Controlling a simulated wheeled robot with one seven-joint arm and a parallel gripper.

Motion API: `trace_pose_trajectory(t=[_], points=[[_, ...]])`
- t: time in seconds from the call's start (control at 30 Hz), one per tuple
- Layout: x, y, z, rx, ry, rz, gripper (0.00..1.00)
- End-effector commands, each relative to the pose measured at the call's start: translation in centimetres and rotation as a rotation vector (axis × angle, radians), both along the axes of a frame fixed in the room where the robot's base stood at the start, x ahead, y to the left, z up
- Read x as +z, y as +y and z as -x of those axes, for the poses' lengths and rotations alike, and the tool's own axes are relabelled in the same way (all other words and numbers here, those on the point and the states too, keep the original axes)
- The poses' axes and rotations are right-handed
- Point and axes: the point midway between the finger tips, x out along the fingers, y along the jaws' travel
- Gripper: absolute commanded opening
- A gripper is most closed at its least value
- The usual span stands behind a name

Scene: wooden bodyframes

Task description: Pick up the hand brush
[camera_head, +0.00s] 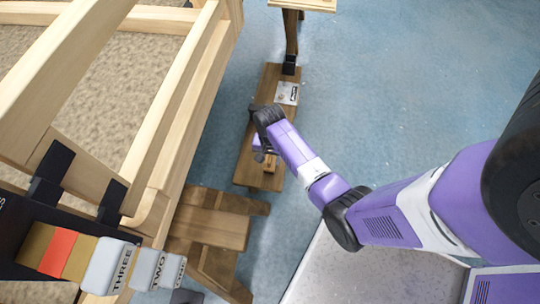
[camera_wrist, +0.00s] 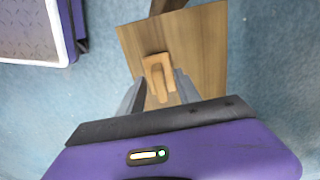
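The hand brush (camera_wrist: 157,66) looks like a small light-wood piece with a slot or fork shape, lying on a brown wooden bench top (camera_wrist: 207,50). In the head view a small light-wood piece that looks like it (camera_head: 269,166) shows at the near end of the bench (camera_head: 246,160), partly hidden by my gripper. My gripper (camera_wrist: 158,86) is open, with a grey finger on each side of the brush in the wrist view. In the head view my gripper (camera_head: 262,153) hangs over the bench's near end. I cannot tell whether the fingers touch the brush.
A pale card (camera_head: 288,93) lies farther along the bench. A wooden step (camera_head: 212,222) stands just nearer. A large timber frame (camera_head: 170,110) fills the left, with lettered blocks (camera_head: 103,267) at lower left. Blue floor (camera_head: 400,90) is clear to the right.

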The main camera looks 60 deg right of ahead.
Motion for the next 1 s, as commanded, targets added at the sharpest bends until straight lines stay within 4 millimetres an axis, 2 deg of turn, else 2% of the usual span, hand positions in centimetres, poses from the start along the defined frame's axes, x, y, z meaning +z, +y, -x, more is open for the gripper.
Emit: trace_pose_trajectory(t=[0.07,0.27,0.77,0.87,1.0], points=[[0.1,0.0,0.0,0.0,0.0,0.0,0.4],[0.1,0.0,0.0,0.0,0.0,0.0,0.01],[0.6,0.0,0.0,0.0,0.0,0.0,0.0],[1.5,0.0,0.0,0.0,0.0,0.0,0.0],[3.6,0.0,0.0,0.001,-0.001,0.001,0.0]])
